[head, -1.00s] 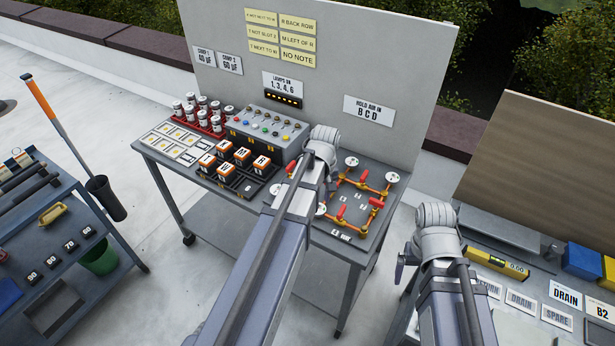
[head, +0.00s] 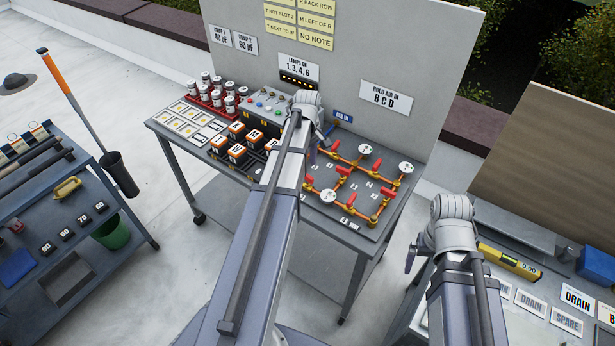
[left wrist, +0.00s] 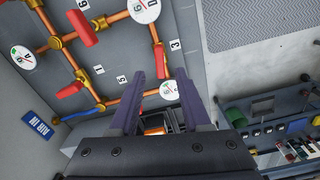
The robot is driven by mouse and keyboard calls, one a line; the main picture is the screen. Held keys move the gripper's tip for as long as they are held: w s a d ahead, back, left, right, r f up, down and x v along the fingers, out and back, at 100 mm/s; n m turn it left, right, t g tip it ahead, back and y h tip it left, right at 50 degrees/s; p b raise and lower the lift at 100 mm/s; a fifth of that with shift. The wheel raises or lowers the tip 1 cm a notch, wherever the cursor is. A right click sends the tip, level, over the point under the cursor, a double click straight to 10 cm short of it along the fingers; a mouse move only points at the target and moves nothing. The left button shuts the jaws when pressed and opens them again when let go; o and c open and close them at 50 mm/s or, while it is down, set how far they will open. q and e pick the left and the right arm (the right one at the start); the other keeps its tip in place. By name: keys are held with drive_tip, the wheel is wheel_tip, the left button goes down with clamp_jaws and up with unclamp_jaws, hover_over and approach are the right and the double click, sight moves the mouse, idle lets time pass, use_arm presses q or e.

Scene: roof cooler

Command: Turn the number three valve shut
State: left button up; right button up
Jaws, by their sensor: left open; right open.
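The valve rig of orange-brown pipes (head: 343,158) with red handles and round white gauges lies on the bench. In the left wrist view, a number 3 label (left wrist: 175,45) sits beside a red valve handle (left wrist: 160,61), which looks lined up with its pipe. My left gripper (left wrist: 164,88) is open, its two dark purple fingers either side of a gauge (left wrist: 171,91), just below that handle in the picture. Nothing shows gripped. In the head view my left wrist mostly hides it at the rig's far left corner. My right gripper (head: 411,252) is partly hidden by its wrist, away from the rig.
Orange-topped blocks (head: 237,153), a switch box (head: 270,105) and red-racked cans (head: 217,92) stand left of the rig. A sign board (head: 430,60) rises behind. Another bench (head: 520,285) with plates and a yellow level is at right, a tool cart (head: 75,225) at left.

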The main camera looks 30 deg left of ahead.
sight(307, 175)
use_arm(q)
wheel_tip(307, 175, down, 5)
drive_tip(key=b, duration=0.4)
drive_tip(key=shift+f, duration=0.1)
drive_tip(key=shift+c, duration=0.3)
clamp_jaws()
